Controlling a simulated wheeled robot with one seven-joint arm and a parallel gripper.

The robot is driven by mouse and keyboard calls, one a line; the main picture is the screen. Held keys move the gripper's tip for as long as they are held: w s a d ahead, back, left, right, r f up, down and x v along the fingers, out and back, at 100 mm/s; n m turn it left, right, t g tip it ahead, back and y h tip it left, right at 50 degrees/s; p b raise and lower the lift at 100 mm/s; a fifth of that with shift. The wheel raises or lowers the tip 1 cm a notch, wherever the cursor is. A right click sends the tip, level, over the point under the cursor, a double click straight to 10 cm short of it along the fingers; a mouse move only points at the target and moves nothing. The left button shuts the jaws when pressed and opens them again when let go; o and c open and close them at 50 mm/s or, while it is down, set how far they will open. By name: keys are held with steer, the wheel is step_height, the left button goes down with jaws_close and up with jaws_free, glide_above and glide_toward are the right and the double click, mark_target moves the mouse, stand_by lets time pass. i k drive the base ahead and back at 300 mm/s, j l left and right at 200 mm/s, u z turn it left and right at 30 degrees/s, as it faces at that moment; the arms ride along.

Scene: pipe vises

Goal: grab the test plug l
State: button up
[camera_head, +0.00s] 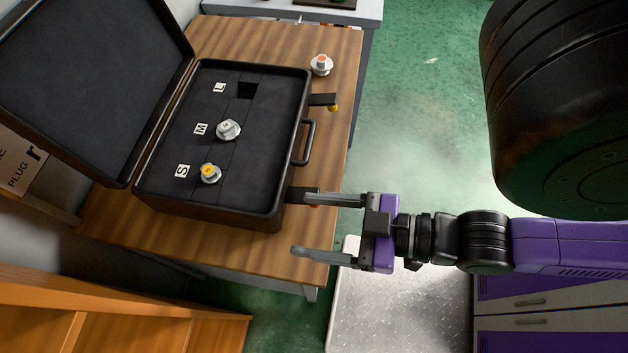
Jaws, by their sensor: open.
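An open black case (165,213) lies on the wooden table, with slots labelled S, M and L. The L slot (247,91) is an empty dark square. My gripper (304,224) is open and empty at the table's near right edge, beside the case's near right corner and well apart from that plug.
The M plug (228,130) and yellow-topped S plug (210,173) sit in the case. The case's handle (305,143) and latch (322,99) stick out to the right. The raised lid (85,80) blocks the left. Green floor (425,120) lies right of the table.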

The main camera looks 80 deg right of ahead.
mark_target(321, 65)
steer(key=k+z, duration=0.1)
steer(key=z, duration=1.35)
